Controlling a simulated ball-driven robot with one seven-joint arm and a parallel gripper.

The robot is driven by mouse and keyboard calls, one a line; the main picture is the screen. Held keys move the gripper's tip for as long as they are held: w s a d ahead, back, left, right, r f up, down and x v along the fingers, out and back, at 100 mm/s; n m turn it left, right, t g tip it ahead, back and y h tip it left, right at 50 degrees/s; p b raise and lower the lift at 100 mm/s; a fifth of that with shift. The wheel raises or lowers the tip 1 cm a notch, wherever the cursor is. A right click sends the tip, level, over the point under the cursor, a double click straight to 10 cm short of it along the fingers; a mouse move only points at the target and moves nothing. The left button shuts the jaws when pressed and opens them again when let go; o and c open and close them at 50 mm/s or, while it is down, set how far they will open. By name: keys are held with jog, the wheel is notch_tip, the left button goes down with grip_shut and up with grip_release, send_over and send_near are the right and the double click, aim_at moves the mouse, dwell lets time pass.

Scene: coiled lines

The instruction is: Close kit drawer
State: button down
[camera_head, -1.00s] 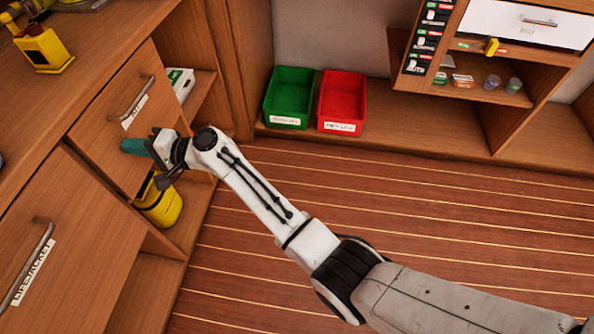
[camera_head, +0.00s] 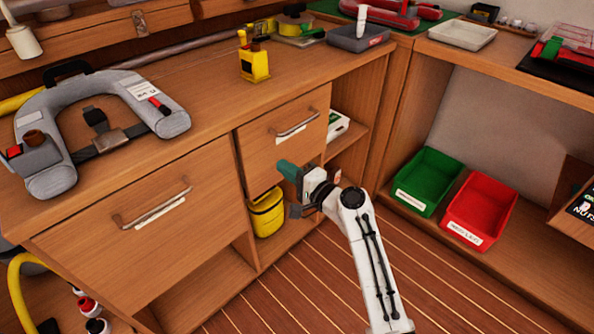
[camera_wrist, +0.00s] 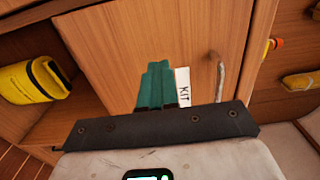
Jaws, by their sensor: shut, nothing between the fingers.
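The kit drawer (camera_head: 268,148) is the smaller wooden drawer front, right of the large drawer, with a bar handle (camera_head: 295,125). It looks flush or nearly flush with the cabinet; a small gap cannot be ruled out. In the wrist view the drawer front (camera_wrist: 120,60) fills the middle, with its KIT label (camera_wrist: 184,87) and handle (camera_wrist: 220,78) on the right. My gripper (camera_head: 287,169) is shut and empty, with green fingers. It is at the lower part of the drawer front, below the handle. In the wrist view the fingers (camera_wrist: 155,84) point at the front; contact cannot be told.
A large drawer (camera_head: 150,215) is at left. A yellow container (camera_head: 267,213) sits on the open shelf below the kit drawer. Green (camera_head: 428,180) and red (camera_head: 480,210) bins stand at right. The plank floor (camera_head: 300,290) around my arm is clear.

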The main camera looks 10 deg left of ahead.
jog(key=p+v, duration=0.1)
jog(key=v, duration=0.9)
jog(key=shift+p, duration=0.35)
jog(key=s+d+f+n+g+h, duration=0.2)
jog(key=s+d+f+h, duration=0.1)
jog(key=s+d+f, duration=0.4)
jog(key=s+d+f+n+g+h, duration=0.25)
jog(key=s+d, duration=0.25)
jog(key=s, duration=0.4)
jog(key=s+d+f+n+g+h, duration=0.2)
jog(key=s+d+f+h, duration=0.2)
jog(key=s+d+f, duration=0.3)
jog(key=s+d+r+g+h, duration=0.1)
jog(key=s+d+r+h, duration=0.1)
jog(key=s+d, duration=0.45)
jog(key=s+d+r+g+h, duration=0.1)
jog(key=s+d+g+h, duration=0.2)
jog(key=s, duration=0.7)
notch_tip(320, 180, up, 18)
jog(key=d+p, duration=0.2)
jog(key=p, duration=1.5)
jog(key=shift+s+t+p, duration=0.25)
jog(key=shift+t+p, duration=0.15)
jog(key=shift+t, duration=0.05)
jog(key=shift+r, duration=0.1)
